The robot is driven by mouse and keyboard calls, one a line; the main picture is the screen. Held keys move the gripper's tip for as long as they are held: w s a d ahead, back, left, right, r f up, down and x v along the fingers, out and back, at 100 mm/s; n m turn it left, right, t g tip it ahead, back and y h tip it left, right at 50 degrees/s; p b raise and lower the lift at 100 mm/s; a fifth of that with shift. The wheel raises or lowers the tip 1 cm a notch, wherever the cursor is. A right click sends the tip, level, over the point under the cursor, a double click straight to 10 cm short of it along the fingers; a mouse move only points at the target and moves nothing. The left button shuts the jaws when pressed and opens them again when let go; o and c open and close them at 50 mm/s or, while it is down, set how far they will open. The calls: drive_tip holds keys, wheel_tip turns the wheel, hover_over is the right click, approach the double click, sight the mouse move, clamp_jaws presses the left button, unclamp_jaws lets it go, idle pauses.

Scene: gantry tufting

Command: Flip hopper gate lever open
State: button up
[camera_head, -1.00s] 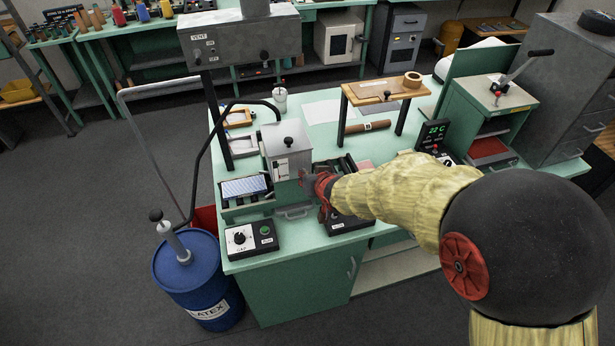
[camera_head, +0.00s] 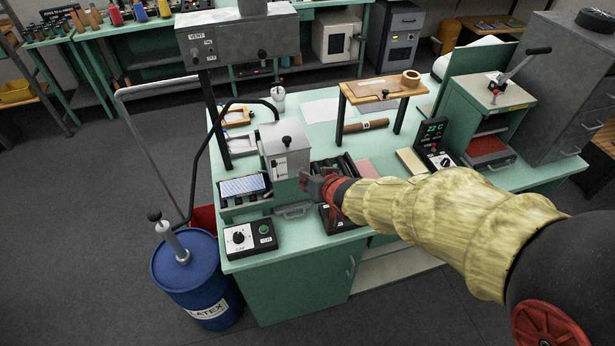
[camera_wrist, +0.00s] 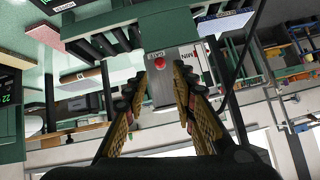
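The grey metal hopper (camera_head: 287,158) stands on the green bench, with a black knob on its lid. In the wrist view its side panel (camera_wrist: 172,82) carries a GATE label, a slotted MIN scale and a red round knob (camera_wrist: 160,63), which looks like the end of the gate lever. My gripper (camera_head: 307,180) is at the hopper's right side in the head view. In the wrist view my gripper (camera_wrist: 162,84) is open and empty, with one finger on each side of the panel below the red knob. Contact cannot be told. The lever is hidden in the head view.
A control box (camera_head: 250,239) with a dial and green button sits at the bench's front left. A blue latex drum (camera_head: 198,280) stands left of the bench. A small wooden stand (camera_head: 383,89) and a 22 C display (camera_head: 435,130) are behind and right of the arm.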

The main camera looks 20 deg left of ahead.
drive_tip(key=v, duration=0.5)
drive_tip(key=shift+s+d+r, duration=0.15)
drive_tip(key=shift+s, duration=0.1)
